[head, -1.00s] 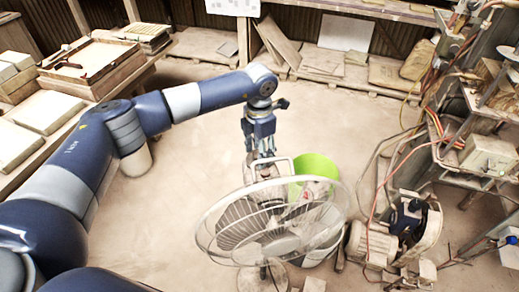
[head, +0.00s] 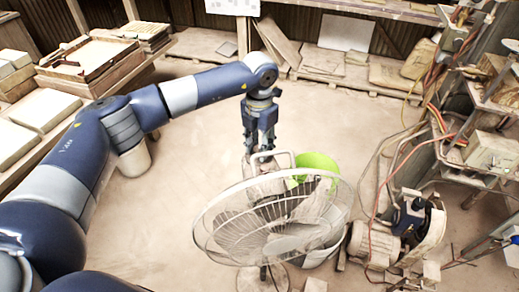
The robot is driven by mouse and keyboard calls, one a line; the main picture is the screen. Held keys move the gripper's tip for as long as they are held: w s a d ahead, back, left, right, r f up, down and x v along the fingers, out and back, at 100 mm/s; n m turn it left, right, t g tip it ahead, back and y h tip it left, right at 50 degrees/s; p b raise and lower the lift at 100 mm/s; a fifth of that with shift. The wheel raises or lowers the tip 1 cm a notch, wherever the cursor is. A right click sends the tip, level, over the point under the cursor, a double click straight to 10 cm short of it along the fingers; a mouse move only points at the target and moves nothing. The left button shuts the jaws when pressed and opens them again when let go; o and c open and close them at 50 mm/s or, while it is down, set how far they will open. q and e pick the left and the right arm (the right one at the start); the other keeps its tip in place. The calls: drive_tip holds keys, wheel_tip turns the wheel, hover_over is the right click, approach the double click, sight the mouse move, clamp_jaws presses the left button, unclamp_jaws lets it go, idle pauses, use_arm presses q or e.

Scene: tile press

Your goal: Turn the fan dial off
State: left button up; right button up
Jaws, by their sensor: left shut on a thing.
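A white standing fan (head: 272,222) with a round wire cage and a loop handle on top stands at the lower middle of the head view. My left gripper (head: 258,147) points down from above, with its fingers at the back of the fan's head, by the handle. It is shut on a small part there, at the place of the fan dial. The dial itself is hidden behind the fingers and the handle, so its setting does not show. My right gripper is not in view.
A green and white bucket (head: 318,163) stands just behind the fan. A dusty motor with hoses (head: 412,228) is to its right. Shelving with cables (head: 492,152) fills the right side. The floor left of the fan is clear.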

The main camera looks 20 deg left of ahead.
use_arm(q)
drive_tip(key=n+b, duration=0.2)
drive_tip(key=n, duration=0.2)
drive_tip(key=shift+n+b, duration=0.4)
idle(0.4)
drive_tip(key=o, duration=1.1)
wheel_tip(320, 180, up, 12)
drive_tip(key=shift+r, duration=0.1)
